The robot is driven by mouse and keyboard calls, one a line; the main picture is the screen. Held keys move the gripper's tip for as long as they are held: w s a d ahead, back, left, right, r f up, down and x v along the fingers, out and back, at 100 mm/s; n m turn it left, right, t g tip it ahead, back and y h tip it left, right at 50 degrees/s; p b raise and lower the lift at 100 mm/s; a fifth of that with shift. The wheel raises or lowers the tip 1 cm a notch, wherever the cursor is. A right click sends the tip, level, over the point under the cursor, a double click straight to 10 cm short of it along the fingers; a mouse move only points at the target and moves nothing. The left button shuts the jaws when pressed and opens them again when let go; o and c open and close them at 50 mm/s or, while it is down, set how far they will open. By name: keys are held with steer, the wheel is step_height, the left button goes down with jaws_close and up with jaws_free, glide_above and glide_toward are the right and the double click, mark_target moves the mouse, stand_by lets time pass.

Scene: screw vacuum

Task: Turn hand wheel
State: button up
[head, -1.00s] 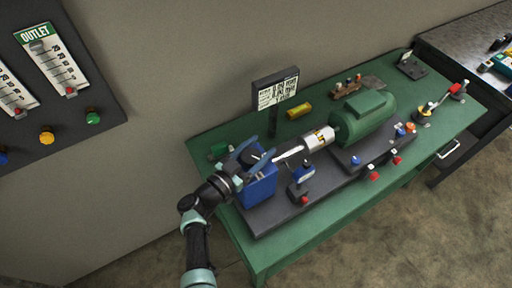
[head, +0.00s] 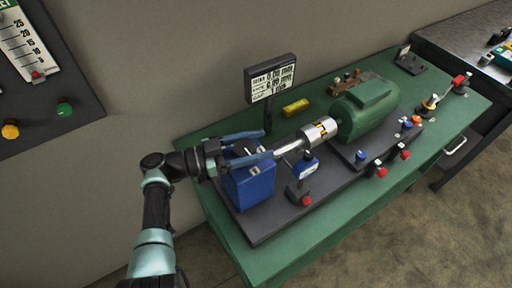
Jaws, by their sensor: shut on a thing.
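A blue block (head: 250,188) stands at the left end of a dark base plate on the green table. My gripper (head: 262,145) comes in from the left over the top of this block. Its two blue fingers lie one on each side of a small dark part there, and the jaws are closed on it. I take this part for the hand wheel, but the fingers and gripper body hide most of it. A silver shaft with a banded coupling (head: 319,131) runs from the block to a green motor (head: 364,110).
A black display sign (head: 271,78) stands behind the block, close to my upper finger. A blue gauge-like device (head: 305,167) stands in front of the shaft. Several red, blue and orange knobs line the front right. A dark gauge panel (head: 60,80) is at upper left.

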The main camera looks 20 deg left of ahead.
steer(key=shift+r, duration=0.1)
steer(key=o, duration=1.4)
steer(key=shift+c, duration=0.2)
steer(key=b+v, duration=0.3)
steer(key=v, duration=1)
steer(key=shift+b, duration=0.35)
steer(key=shift+d, duration=0.1)
